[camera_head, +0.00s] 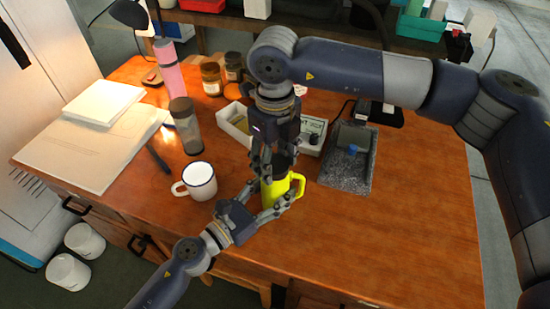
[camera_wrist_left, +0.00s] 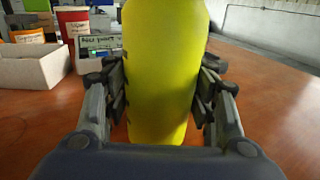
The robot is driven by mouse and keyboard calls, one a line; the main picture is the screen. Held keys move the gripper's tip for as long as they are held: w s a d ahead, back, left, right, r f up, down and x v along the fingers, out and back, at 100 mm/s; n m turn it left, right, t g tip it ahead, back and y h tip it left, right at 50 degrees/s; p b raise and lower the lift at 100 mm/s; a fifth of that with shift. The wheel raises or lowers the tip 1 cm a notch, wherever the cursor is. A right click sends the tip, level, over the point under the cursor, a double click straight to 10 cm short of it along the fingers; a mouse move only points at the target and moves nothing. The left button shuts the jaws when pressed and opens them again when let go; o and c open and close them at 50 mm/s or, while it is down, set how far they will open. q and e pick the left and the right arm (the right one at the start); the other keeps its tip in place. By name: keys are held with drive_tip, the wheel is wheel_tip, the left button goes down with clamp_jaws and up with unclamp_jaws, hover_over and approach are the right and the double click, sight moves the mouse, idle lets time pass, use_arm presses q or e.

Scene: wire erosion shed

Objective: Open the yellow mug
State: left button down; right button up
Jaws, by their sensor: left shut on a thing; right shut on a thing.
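The yellow mug (camera_head: 271,191) stands upright on the wooden table, near its front edge, with its handle to the right. Its yellow body fills the middle of the left wrist view (camera_wrist_left: 160,75). My left gripper (camera_head: 262,206) is shut on the lower body of the mug, one finger on each side. My right gripper (camera_head: 274,166) comes down from above and is shut around the mug's top. A dark part, likely the lid, shows between its fingers. The right fingers hide most of the top, so I cannot tell whether the lid is still seated.
A white enamel mug (camera_head: 199,181) stands left of the grippers, with a tumbler (camera_head: 186,125) behind it. A white box (camera_head: 236,124) and a scale (camera_head: 312,134) are behind the yellow mug. A grey speckled tray (camera_head: 346,175) lies to the right. The front right tabletop is clear.

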drive_tip(key=n, duration=0.5)
drive_tip(key=shift+n, duration=0.3)
drive_tip(key=n, duration=0.3)
drive_tip(key=shift+n, duration=0.3)
drive_tip(key=n, duration=0.3)
drive_tip(key=shift+n, duration=0.3)
drive_tip(key=n, duration=0.3)
drive_tip(key=shift+n, duration=0.4)
drive_tip(key=n, duration=0.7)
drive_tip(key=shift+r, duration=0.1)
drive_tip(key=n, duration=0.3)
drive_tip(key=shift+n, duration=0.4)
drive_tip(key=n, duration=0.4)
drive_tip(key=shift+n, duration=0.3)
drive_tip(key=shift+r, duration=0.2)
drive_tip(key=shift+r, duration=0.9)
